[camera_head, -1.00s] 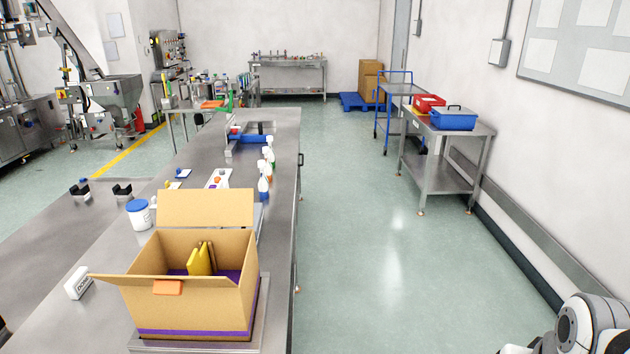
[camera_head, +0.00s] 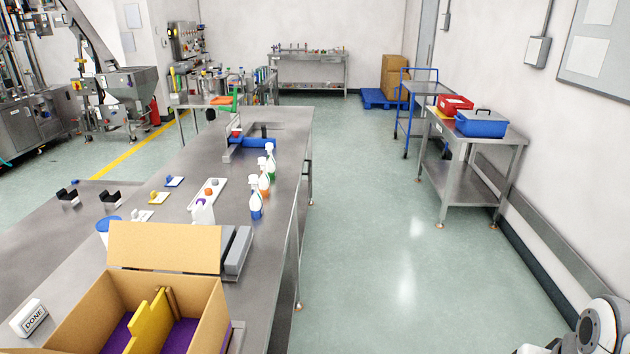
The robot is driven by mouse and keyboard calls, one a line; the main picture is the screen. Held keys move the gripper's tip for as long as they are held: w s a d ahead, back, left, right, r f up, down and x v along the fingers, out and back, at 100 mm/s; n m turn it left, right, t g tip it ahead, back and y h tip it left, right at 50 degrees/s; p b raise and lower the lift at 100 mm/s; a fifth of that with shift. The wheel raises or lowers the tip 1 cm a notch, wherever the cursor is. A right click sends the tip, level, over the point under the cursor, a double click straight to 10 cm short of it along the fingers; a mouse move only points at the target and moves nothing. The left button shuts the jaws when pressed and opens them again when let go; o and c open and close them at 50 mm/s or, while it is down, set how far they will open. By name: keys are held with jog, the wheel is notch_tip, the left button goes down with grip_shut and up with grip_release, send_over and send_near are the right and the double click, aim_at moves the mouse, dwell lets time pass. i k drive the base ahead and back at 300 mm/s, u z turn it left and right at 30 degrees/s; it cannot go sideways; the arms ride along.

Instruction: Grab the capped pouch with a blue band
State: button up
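I cannot make out a capped pouch with a blue band for certain. A small white object with a purple top (camera_head: 202,211) stands just behind the raised flap of the cardboard box (camera_head: 165,248), which hides its lower part; no blue band shows on it. The open box holds an upright yellow piece (camera_head: 150,325) and brown pieces over a purple bottom. My gripper is not in view; only a white and grey part of my arm shows at the lower right.
A side table (camera_head: 465,150) stands right. The floor between is clear.

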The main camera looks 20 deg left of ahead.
aim_at(257, 207)
jog(key=z, duration=0.05)
jog(key=i, duration=2.8)
jog(key=u, duration=3.3)
jog(key=i, duration=1)
jog(key=z, duration=0.1)
